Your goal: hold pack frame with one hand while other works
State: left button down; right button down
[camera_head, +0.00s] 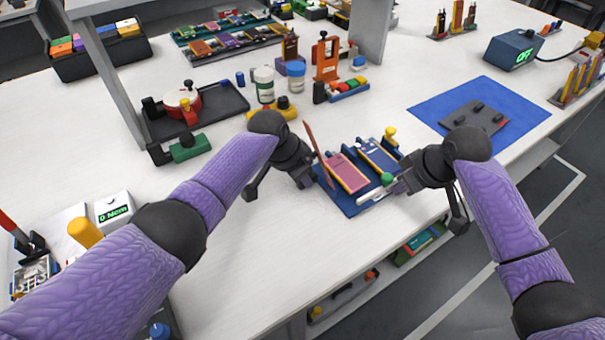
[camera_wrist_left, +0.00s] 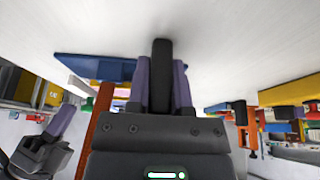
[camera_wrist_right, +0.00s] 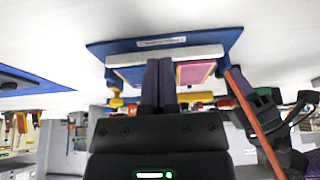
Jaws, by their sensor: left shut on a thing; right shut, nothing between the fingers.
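The pack frame has a blue base (camera_head: 350,207) near the table's front edge. It carries a pink cell (camera_head: 347,172) and a blue cell (camera_head: 377,155), with a white bar (camera_head: 385,199) along its front.
A blue mat (camera_head: 440,108) with a dark plate (camera_head: 475,118) lies to the right. Bare table lies left of the frame.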

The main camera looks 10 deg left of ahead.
aim_at(388, 177)
jog(key=shift+w+a, duration=0.1)
dwell(0.3)
jog(key=shift+w+a, duration=0.95)
jog(key=shift+w, duration=0.2)
jog(key=v, duration=0.6)
jog(key=shift+w+a+r, duration=0.15)
jog(key=shift+w+r, duration=0.1)
jog(key=shift+w, duration=0.05)
pick_arm(q)
jog(key=shift+c, duration=2.2)
grip_release()
